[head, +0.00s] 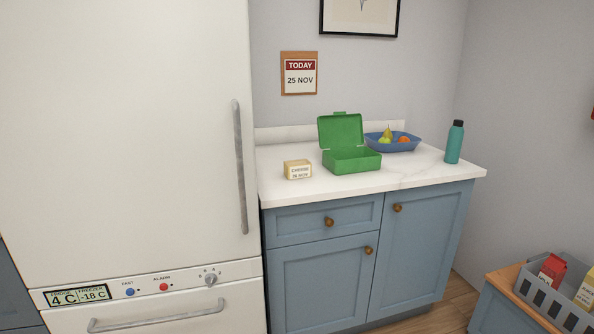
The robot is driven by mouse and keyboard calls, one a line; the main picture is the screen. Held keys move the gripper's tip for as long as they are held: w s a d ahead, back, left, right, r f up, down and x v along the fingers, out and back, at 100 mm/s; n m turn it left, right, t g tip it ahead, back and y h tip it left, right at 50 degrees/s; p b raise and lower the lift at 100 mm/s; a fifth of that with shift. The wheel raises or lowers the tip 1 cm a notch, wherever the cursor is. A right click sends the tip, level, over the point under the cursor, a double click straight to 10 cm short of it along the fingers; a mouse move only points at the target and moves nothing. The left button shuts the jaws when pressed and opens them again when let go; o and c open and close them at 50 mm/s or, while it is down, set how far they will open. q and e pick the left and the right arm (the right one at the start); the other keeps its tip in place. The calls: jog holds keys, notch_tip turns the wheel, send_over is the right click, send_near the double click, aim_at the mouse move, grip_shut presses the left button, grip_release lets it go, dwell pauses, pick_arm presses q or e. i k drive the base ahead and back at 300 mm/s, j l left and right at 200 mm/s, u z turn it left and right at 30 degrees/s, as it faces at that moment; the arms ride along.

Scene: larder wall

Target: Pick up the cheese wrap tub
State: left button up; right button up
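A small pale yellow block (298,169) with a label reading "CHEESE" and a date that looks like "26 NOV" sits on the white countertop (420,176), near its left end beside the fridge. It stands apart from the open green lunch box to its right. I cannot tell from its shape whether it is a tub or a wrapped block. Neither of my grippers shows in the head view.
The green lunch box (352,160) stands with its lid up. Behind it are a blue fruit bowl (380,147) and, at right, a teal bottle (454,142). The closed white fridge (130,130) fills the left. A grey crate (540,292) with cartons stands lower right.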

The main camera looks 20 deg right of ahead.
aim_at(297, 168)
jog(key=i+l+u, duration=0.1)
jog(key=i+l, duration=0.25)
jog(key=l, duration=0.15)
jog(key=i+l+u, duration=0.1)
jog(key=i+l, duration=0.25)
jog(key=l, duration=0.15)
